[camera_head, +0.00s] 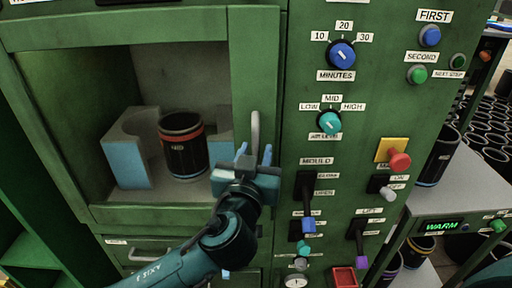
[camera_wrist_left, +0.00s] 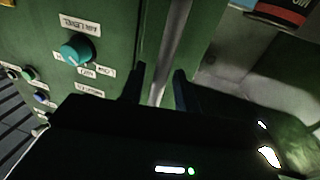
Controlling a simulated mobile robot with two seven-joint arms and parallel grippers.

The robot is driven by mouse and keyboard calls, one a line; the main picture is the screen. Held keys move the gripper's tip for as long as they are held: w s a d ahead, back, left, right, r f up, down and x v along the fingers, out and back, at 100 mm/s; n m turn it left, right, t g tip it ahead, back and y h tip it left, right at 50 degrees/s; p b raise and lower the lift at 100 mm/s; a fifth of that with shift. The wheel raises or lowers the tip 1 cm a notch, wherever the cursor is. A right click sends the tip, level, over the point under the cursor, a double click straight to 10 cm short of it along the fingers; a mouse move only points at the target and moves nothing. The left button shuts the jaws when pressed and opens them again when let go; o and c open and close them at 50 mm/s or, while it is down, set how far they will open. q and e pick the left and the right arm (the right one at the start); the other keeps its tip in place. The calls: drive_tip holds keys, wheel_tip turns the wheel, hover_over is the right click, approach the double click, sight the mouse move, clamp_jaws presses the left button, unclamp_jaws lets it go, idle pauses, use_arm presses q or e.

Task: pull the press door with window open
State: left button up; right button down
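The press door with window (camera_head: 254,70) is a green frame on the left of the press and looks closed. Its upright grey bar handle (camera_head: 255,130) is on the right stile; the handle also shows in the left wrist view (camera_wrist_left: 172,50). My left gripper (camera_head: 254,155) is at the lower part of the handle, with one finger on each side of it. In the left wrist view the fingers (camera_wrist_left: 158,90) look apart, with gaps beside the bar. Contact with the handle is not clear. My right gripper is not in view.
Through the window I see a black sleeve with a red band (camera_head: 184,150) between pale blue-white mould blocks (camera_head: 137,150). Right of the door are knobs, levers and a red button (camera_head: 399,161). A side table (camera_head: 465,180) with black sleeves stands at the right.

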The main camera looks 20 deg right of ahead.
use_arm(q)
drive_tip(key=shift+w+d, duration=0.2)
drive_tip(key=shift+w, duration=0.2)
clamp_jaws()
idle(0.4)
